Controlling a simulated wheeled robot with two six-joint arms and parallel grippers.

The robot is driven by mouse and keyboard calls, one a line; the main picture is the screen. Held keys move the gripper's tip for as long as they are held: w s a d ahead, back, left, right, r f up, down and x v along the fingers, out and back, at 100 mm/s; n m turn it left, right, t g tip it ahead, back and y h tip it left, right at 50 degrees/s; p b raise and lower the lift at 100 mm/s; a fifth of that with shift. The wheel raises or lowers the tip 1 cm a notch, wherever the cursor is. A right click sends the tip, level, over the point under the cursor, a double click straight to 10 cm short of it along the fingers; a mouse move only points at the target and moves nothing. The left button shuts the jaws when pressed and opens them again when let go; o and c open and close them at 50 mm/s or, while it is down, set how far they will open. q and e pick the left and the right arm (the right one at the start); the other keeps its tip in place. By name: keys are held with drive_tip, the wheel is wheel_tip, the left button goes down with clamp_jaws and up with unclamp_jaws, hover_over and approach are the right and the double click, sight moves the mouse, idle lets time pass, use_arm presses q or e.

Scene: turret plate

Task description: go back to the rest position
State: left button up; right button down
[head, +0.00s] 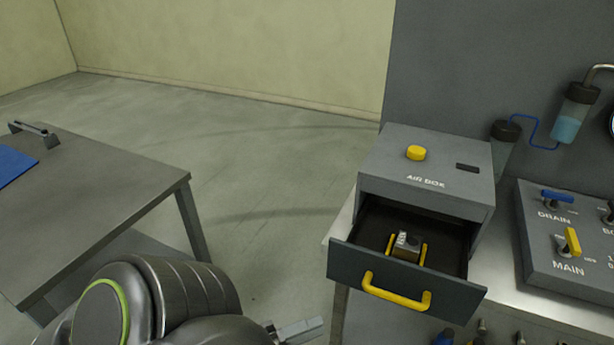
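My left arm comes in at the bottom of the head view. Its gripper (298,329) is at the bottom edge, in front of and to the left of the open drawer and apart from it. The gripper is partly cut off by the frame edge, so I cannot tell whether it is open or shut. My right gripper is not in view.
The grey air box (430,170) has a yellow button (416,153) on top. Its drawer (345,262) is pulled out and holds a small metal block (406,247) between yellow brackets. A valve panel (540,262) stands at right. A grey table (110,190) with a blue mat (14,165) is at left. Open floor lies between.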

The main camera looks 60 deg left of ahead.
use_arm(q)
drive_tip(key=shift+s, duration=0.1)
idle(0.6)
drive_tip(key=s+a+f+n+g+y, duration=0.15)
drive_tip(key=f+n, duration=0.25)
drive_tip(key=f, duration=0.6)
drive_tip(key=a+f+n+g+y, duration=0.3)
drive_tip(key=f+n, duration=0.1)
drive_tip(key=f, duration=0.5)
drive_tip(key=a+f+n+g+y, duration=0.2)
drive_tip(key=a+f+n+g, duration=0.15)
drive_tip(key=f, duration=0.65)
drive_tip(key=s+d+f+n+g, duration=0.4)
drive_tip(key=s+f, duration=0.3)
drive_tip(key=f, duration=0.3)
drive_tip(key=s+d+f+n+g, duration=0.4)
drive_tip(key=s+f+n, duration=0.3)
drive_tip(key=f, duration=0.3)
drive_tip(key=shift+s+g+h, duration=0.45)
drive_tip(key=shift+s+g, duration=0.1)
drive_tip(key=shift+g, duration=0.25)
